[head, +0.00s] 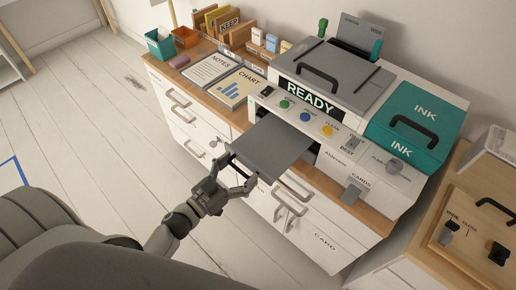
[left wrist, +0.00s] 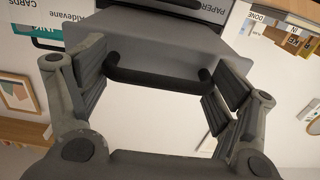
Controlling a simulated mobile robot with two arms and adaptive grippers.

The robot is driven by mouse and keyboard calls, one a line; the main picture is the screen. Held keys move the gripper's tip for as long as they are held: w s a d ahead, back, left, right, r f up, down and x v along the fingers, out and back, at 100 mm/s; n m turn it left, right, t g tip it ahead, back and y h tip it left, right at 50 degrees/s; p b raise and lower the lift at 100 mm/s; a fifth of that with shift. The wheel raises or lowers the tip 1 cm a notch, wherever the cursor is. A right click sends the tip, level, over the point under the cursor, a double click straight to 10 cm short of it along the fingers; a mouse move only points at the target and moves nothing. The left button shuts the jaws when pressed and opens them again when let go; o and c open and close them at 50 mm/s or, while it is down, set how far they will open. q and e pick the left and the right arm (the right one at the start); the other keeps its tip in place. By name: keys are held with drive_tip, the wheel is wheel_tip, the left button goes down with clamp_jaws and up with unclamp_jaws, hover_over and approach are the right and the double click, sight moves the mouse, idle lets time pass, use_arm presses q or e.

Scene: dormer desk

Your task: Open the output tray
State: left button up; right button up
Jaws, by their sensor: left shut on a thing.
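The output tray (head: 270,145) is a flat grey panel that sticks out from the front of the white printer (head: 345,150), under its row of coloured buttons. My left gripper (head: 239,174) is at the tray's outer edge. In the left wrist view the tray (left wrist: 150,38) lies ahead, with a black bar handle (left wrist: 158,82) on its front. The fingers of my left gripper (left wrist: 160,92) stand at the two ends of this handle, shut on it. My right gripper is not in view.
A drawer cabinet with bar handles (head: 290,196) stands below the printer. A notes board (head: 211,69) and a chart board (head: 243,87) lie left of it. A teal ink box (head: 415,115) is at its right. The floor (head: 90,120) at left is clear.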

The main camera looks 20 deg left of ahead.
use_arm(q)
drive_tip(key=v, duration=0.7)
drive_tip(key=shift+s+r+p, duration=0.2)
drive_tip(key=shift+s+p, duration=0.1)
drive_tip(key=shift+p, duration=0.15)
